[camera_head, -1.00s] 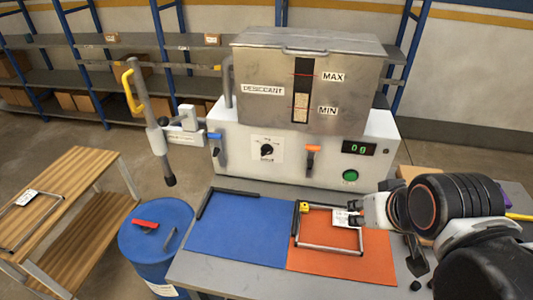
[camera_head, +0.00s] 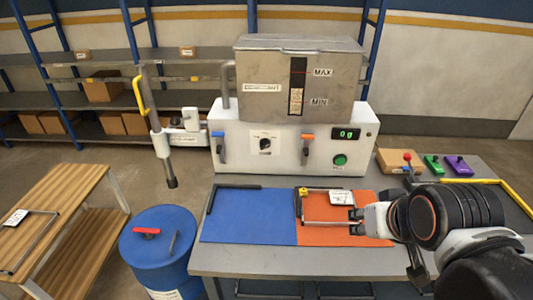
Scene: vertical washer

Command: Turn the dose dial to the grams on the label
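The dose dial (camera_head: 265,144) is a black knob on a white plate on the front of the white machine (camera_head: 294,150). Its marks are too small to read. A white label (camera_head: 341,198) lies by the metal frame (camera_head: 328,222) on the orange mat; its text is too small to read. My gripper (camera_head: 358,213) is low over the orange mat, right beside the label and well to the lower right of the dial. Its fingers are small and partly hidden, so I cannot tell whether they are open or touch the label. The green display (camera_head: 346,134) reads 0 g.
A blue lever (camera_head: 219,147) and an orange lever (camera_head: 307,147) flank the dial. A green button (camera_head: 340,160) sits below the display. A blue drum (camera_head: 160,245) stands left of the table. The blue mat (camera_head: 245,218) is mostly clear.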

